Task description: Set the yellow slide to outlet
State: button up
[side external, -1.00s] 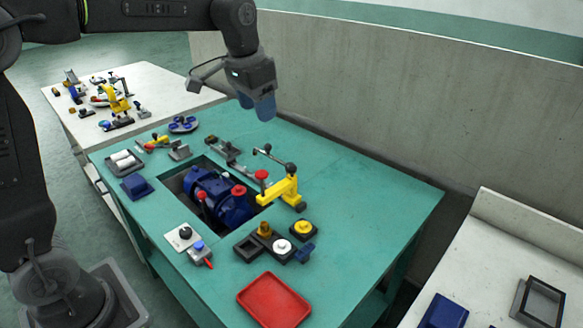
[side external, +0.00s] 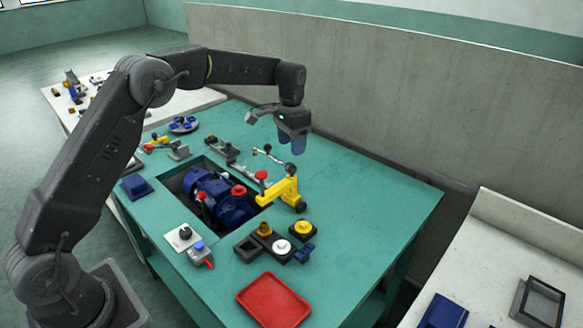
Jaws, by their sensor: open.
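A yellow angled part (side external: 276,193), which looks like the slide, stands on the green table beside the pump opening. It has dark round ends, and a thin metal rod with dark knobs (side external: 268,151) runs near it. A smaller yellow piece (side external: 157,141) sits on a grey fixture at the table's far left. No outlet mark can be read at this size. My gripper (side external: 292,148) has blue fingers pointing down and is open. In the picture it hangs just above the yellow angled part and rod. I see no contact; the gap between its fingers is hard to make out.
A blue pump (side external: 222,197) with red caps sits in the table opening. The green table's right side is clear. A grey wall (side external: 400,110) runs behind.

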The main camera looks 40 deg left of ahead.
aim_at(291, 165)
notch_tip(291, 165, down, 8)
jog(key=shift+f, duration=0.1)
dwell(0.4)
grip_shut()
dwell(0.3)
